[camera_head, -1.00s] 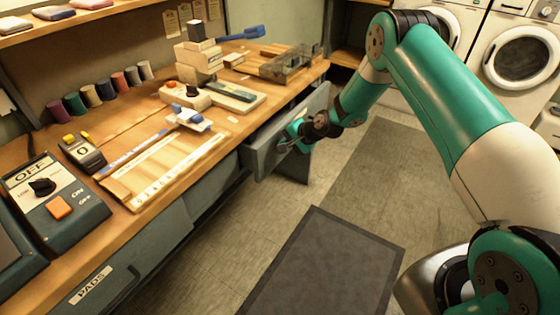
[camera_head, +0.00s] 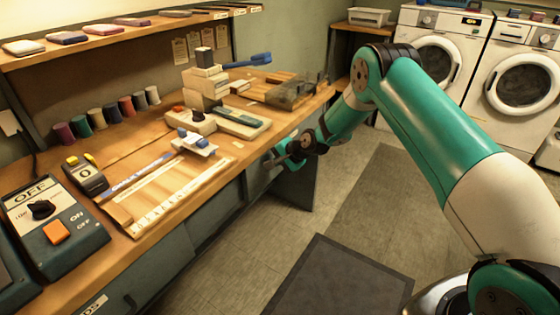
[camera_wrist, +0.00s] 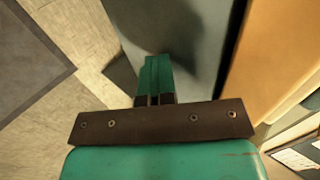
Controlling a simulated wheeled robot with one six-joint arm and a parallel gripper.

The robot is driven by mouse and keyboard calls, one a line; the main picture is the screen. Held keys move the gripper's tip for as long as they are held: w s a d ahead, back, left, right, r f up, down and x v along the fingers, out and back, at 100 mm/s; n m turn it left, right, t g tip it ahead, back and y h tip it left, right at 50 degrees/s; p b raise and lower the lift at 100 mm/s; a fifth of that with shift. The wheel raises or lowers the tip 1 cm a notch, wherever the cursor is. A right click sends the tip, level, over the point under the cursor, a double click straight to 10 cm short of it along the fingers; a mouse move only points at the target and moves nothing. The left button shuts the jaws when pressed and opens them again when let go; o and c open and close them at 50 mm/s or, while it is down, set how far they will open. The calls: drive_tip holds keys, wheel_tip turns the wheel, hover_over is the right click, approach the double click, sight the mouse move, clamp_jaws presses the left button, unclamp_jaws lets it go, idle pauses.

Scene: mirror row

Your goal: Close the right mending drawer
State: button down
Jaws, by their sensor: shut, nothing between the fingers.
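The right mending drawer's grey front (camera_head: 257,177) is under the workbench's right part and looks about level with the bench front. My arm partly covers it, so I cannot tell whether a small gap is left. In the wrist view the grey front (camera_wrist: 190,30) fills the upper middle, beside the wooden bench edge. My gripper (camera_head: 272,161) is shut and empty, with its fingertips against or very close to the drawer front. Its green fingers (camera_wrist: 157,62) point at the grey front in the wrist view; contact is not certain.
The wooden workbench (camera_head: 150,193) carries a control box (camera_head: 55,215), thread spools (camera_head: 110,108) and a sewing machine (camera_head: 205,85). A dark mat (camera_head: 335,285) lies on the floor. Washing machines (camera_head: 515,75) stand at the back right.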

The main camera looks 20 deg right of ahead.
drive_tip(key=s+d+f+p+v, duration=0.1)
drive_tip(key=f+v, duration=0.1)
drive_tip(key=v, duration=1.1)
drive_tip(key=s+a+r+n+g+p, duration=0.2)
drive_tip(key=s+a+r+n, duration=0.2)
drive_tip(key=s+a+r, duration=0.45)
drive_tip(key=s+a+r+n+g+p, duration=0.2)
drive_tip(key=s+a+r+n+p, duration=0.25)
drive_tip(key=r, duration=0.75)
drive_tip(key=s+r+n+g+p, duration=0.1)
drive_tip(key=s+r+n, duration=0.3)
drive_tip(key=s, duration=0.8)
drive_tip(key=s+r+n+g+h, duration=0.1)
drive_tip(key=s+r+n, duration=0.4)
drive_tip(key=s, duration=0.7)
drive_tip(key=shift+a+r+g+p, duration=0.35)
drive_tip(key=shift+a+r+g, duration=0.1)
drive_tip(key=shift+r+g, duration=0.35)
